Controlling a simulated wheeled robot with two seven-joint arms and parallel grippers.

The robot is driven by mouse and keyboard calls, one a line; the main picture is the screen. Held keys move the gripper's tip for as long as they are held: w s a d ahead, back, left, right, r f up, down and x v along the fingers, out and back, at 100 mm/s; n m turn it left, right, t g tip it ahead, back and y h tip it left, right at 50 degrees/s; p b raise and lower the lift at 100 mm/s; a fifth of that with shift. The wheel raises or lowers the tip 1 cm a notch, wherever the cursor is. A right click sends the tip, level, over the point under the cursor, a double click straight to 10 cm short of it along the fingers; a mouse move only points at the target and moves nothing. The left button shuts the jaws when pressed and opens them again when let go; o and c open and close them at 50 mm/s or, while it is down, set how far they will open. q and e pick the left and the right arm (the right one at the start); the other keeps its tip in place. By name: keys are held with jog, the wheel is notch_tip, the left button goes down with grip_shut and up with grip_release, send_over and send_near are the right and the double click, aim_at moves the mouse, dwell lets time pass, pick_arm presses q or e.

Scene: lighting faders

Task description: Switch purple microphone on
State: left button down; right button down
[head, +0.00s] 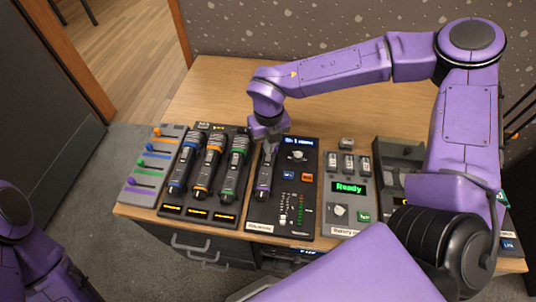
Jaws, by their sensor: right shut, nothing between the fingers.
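The purple microphone (264,182) is a dark handset with a purple band, lying upright in the picture at the left side of a black control panel (310,220). My right gripper (270,145) is shut and empty, pointing down over the microphone's upper end and hiding its head. I cannot tell whether it touches the microphone. The microphone's switch is too small to make out. Of my left arm only purple links show at the lower left; its gripper is out of view.
Left of the panel, a dark rack holds blue (184,170), orange (208,170) and green (234,172) banded microphones. A grey fader board (150,185) stands further left. Right is a grey box with a green "Ready" display (349,188). The wooden desk (222,90) behind is clear.

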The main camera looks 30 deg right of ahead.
jog(key=shift+f+b, duration=0.6)
jog(key=shift+f, duration=0.35)
dwell(0.6)
notch_tip(320, 180, up, 7)
jog(key=p, duration=0.7)
jog(key=shift+r, duration=0.15)
